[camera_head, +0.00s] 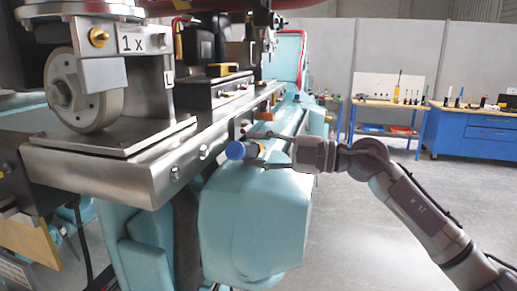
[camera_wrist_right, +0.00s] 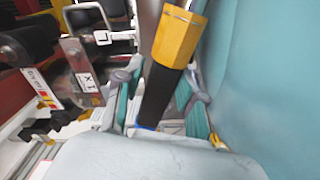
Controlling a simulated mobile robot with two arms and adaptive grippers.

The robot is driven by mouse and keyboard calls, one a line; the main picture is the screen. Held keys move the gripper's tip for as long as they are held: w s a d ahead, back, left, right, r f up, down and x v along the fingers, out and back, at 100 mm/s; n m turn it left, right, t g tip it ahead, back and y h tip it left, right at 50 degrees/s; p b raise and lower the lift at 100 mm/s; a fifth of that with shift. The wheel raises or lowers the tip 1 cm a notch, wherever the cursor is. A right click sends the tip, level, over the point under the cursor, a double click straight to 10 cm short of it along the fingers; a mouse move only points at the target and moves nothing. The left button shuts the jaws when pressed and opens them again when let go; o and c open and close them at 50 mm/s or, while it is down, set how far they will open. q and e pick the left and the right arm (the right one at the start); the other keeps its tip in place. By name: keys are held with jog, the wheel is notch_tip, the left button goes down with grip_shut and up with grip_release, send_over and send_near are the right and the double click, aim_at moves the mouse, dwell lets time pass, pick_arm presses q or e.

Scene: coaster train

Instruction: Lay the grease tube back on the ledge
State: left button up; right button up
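In the head view my right gripper (camera_head: 255,149) reaches in from the right, beside the machine's long metal bed. Its fingers are closed around the grease tube, whose round blue end (camera_head: 236,150) points left toward the camera. In the right wrist view the tube (camera_wrist_right: 158,85) is black with a yellow end and stands between the teal finger pads (camera_wrist_right: 160,100); a bit of blue shows at its lower end. The teal ledge (camera_head: 250,195) of the machine lies just below the gripper; I cannot tell whether the tube touches it. My left gripper is out of view.
The metal bed (camera_head: 130,170) carries a wheel unit (camera_head: 85,90) labelled "1 x" at left. Behind stand a wooden workbench (camera_head: 385,103) with tools and a blue cabinet (camera_head: 470,130). The grey floor at right is clear.

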jog(key=o, duration=0.3)
jog(key=shift+r, duration=0.1)
notch_tip(320, 180, up, 10)
dwell(0.4)
dwell(0.3)
